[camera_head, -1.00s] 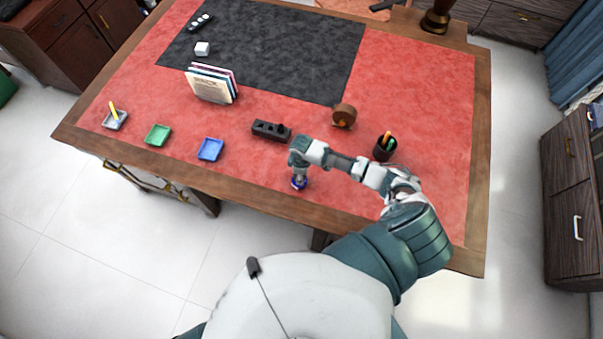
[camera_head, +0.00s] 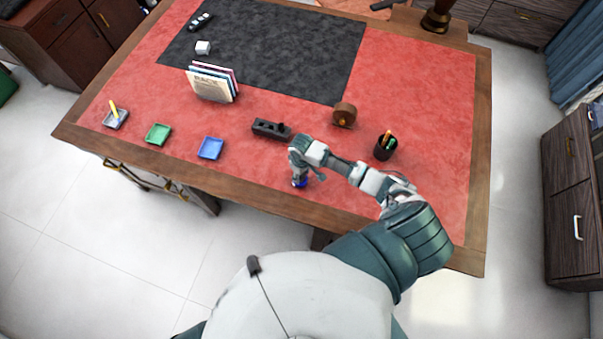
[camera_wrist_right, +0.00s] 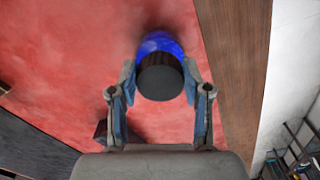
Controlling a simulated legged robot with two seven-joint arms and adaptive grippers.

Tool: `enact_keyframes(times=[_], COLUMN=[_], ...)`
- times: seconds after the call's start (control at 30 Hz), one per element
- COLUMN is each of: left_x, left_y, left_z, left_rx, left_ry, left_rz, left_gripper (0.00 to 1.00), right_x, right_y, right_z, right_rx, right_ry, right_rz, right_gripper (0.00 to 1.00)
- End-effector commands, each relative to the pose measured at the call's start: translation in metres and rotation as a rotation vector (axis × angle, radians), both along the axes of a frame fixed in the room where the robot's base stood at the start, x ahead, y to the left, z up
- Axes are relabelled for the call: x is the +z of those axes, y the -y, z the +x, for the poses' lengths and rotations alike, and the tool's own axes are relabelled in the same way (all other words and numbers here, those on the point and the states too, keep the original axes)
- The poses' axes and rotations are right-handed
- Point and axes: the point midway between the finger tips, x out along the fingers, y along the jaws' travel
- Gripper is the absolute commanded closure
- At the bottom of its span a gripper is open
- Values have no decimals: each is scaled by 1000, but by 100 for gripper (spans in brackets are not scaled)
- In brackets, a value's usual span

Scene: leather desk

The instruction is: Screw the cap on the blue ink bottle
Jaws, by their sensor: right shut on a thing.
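The blue ink bottle (camera_head: 300,183) is on the red desk surface near the front edge, below my right gripper (camera_head: 300,174). In the right wrist view, the blue bottle (camera_wrist_right: 160,42) shows behind the dark round cap (camera_wrist_right: 160,83), lined up with it. My right gripper (camera_wrist_right: 160,72) points down and has its two fingers on either side of the cap, shut on it. The cap hides much of the bottle, so I cannot tell how far it is seated on the thread. My left gripper is not in view.
A blue tray (camera_head: 210,148), a green tray (camera_head: 158,134) and a grey tray (camera_head: 117,122) lie to the left. A black block-like holder (camera_head: 271,129), a brown round item (camera_head: 344,115) and a pen cup (camera_head: 385,147) stand behind. Red desk surface is free around the bottle.

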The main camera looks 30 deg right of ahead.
Motion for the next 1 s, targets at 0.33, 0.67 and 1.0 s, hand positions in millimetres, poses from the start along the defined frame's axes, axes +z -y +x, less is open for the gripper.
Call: enact_keyframes(times=[0.33,0.67,1.0], left_x=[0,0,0], left_y=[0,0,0], left_z=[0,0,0], left_rx=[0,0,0], left_ry=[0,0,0], left_rz=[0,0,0], left_gripper=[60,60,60], right_x=[1,1,2], right_y=[-2,-6,-5], right_z=[0,-1,0], right_rx=[-283,-530,-631], right_ry=[1,-2,0], right_rz=[0,4,0], right_gripper=[84,84,44])
